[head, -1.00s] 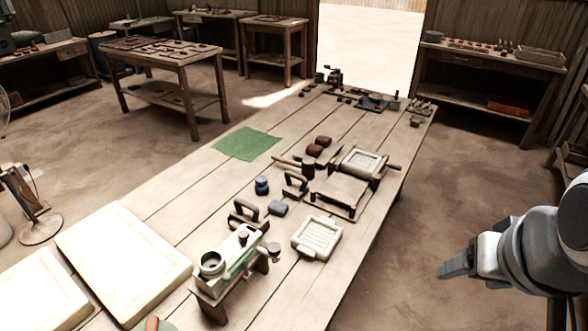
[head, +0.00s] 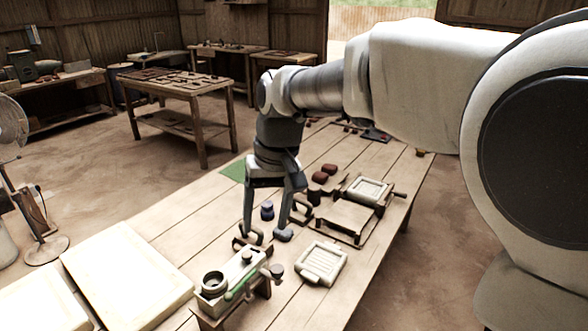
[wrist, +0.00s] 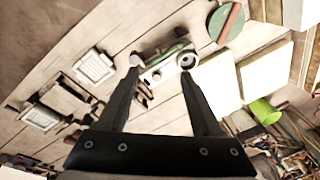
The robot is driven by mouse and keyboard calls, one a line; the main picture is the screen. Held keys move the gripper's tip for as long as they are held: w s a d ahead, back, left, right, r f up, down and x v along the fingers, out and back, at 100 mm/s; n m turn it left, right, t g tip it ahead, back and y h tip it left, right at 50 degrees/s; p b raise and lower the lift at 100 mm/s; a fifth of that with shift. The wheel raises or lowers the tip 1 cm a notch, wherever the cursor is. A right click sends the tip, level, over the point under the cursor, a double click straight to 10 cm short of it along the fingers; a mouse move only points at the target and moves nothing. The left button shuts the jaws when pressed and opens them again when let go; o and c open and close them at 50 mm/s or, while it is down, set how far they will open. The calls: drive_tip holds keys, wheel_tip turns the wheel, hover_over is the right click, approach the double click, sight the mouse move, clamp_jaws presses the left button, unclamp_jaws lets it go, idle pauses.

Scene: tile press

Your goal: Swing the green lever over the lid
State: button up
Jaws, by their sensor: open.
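The tile press (head: 228,286) is a pale block on dark wooden legs at the table's near end, with a round collar (head: 214,283) on its left and a dark knob on top. The green lever (head: 238,288) lies along the press's near side; I cannot tell clearly which part is the lid. In the wrist view the press (wrist: 152,76) and green lever (wrist: 165,55) lie just beyond the fingertips. My gripper (head: 266,232) points down, open and empty, above the table behind the press in the head view. It also shows in the wrist view (wrist: 160,74), its fingers apart, touching nothing.
A pale ribbed tile mould (head: 320,263) lies right of the press. Dark-handled tools (head: 249,238) stand close behind it, under my gripper. Large pale slabs (head: 128,275) cover the table's left. A low wooden stand (head: 342,218) and framed mould (head: 368,190) are farther back.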

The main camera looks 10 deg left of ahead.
drive_tip(key=a+f+g, duration=0.1)
drive_tip(key=a+f, duration=0.2)
drive_tip(key=a, duration=0.2)
drive_tip(key=b, duration=0.3)
approach(228, 292)
drive_tip(key=shift+n, duration=0.4)
drive_tip(key=f, duration=0.5)
drive_tip(key=s+f, duration=0.1)
drive_tip(key=f, duration=0.2)
drive_tip(key=shift+a+f, duration=0.3)
drive_tip(key=shift+a, duration=0.1)
drive_tip(key=c, duration=1)
drive_tip(key=shift+r, duration=0.1)
clamp_jaws()
drive_tip(key=shift+w+a+r, duration=0.1)
drive_tip(key=shift+a+r, duration=0.05)
drive_tip(key=shift+a, duration=0.05)
